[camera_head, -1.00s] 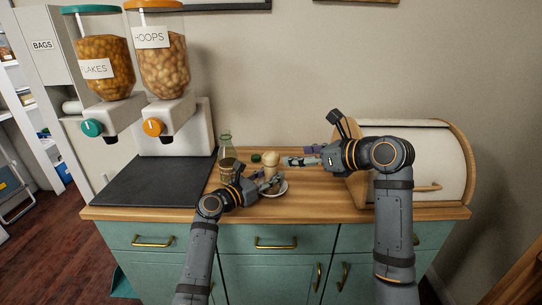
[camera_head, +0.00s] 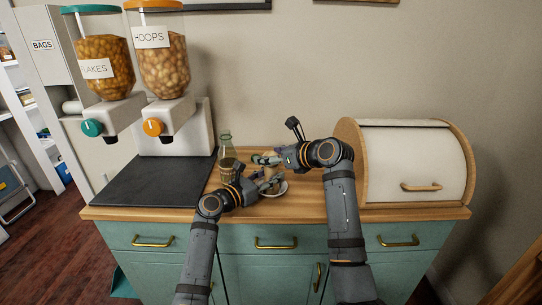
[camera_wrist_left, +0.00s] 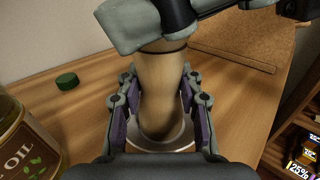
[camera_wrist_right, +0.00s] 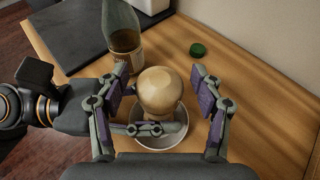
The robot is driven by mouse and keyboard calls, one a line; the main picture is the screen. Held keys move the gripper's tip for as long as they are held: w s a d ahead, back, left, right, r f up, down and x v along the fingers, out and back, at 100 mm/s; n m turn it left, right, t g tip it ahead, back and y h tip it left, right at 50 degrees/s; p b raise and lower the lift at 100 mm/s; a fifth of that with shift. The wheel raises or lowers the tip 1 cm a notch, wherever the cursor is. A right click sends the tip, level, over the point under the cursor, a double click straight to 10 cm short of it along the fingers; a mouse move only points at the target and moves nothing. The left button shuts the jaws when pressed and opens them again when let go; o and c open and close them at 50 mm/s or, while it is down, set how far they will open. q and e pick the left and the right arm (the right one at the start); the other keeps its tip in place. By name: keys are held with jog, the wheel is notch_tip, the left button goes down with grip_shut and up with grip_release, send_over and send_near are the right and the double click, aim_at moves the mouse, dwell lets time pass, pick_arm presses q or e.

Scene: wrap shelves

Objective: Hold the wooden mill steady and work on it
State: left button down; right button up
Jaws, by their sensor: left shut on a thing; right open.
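The wooden mill (camera_wrist_right: 160,91) stands upright in a small white dish (camera_wrist_right: 172,140) on the wooden counter, with a round knob on top. My left gripper (camera_wrist_left: 152,95) is shut on the mill's lower body, one finger on each side; this body (camera_wrist_left: 158,85) shows in the left wrist view. My right gripper (camera_wrist_right: 160,78) is open around the mill's top, with its purple pads apart from the knob on both sides. In the head view the mill is mostly hidden behind my grippers.
A glass oil bottle (camera_head: 227,165) stands left of the mill; its label shows in the left wrist view (camera_wrist_left: 25,140). A green cap (camera_wrist_right: 198,50) lies on the counter behind. Cereal dispensers (camera_head: 165,65) stand at the left over a dark mat (camera_head: 150,180). A bread box (camera_head: 410,160) stands at the right.

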jog(key=c, duration=1.2)
jog(key=shift+o, duration=0.2)
jog(key=shift+n+g, duration=0.3)
jog(key=n+g+y, duration=0.2)
jog(key=shift+n+g, duration=0.3)
jog(key=shift+g, duration=0.1)
jog(key=shift+w+n+g+y, duration=0.15)
jog(key=shift+n+g+y, duration=0.65)
jog(key=shift+n+g, duration=1.5)
jog(key=shift+g, duration=0.1)
jog(key=o, duration=1.2)
jog(key=shift+c, duration=0.2)
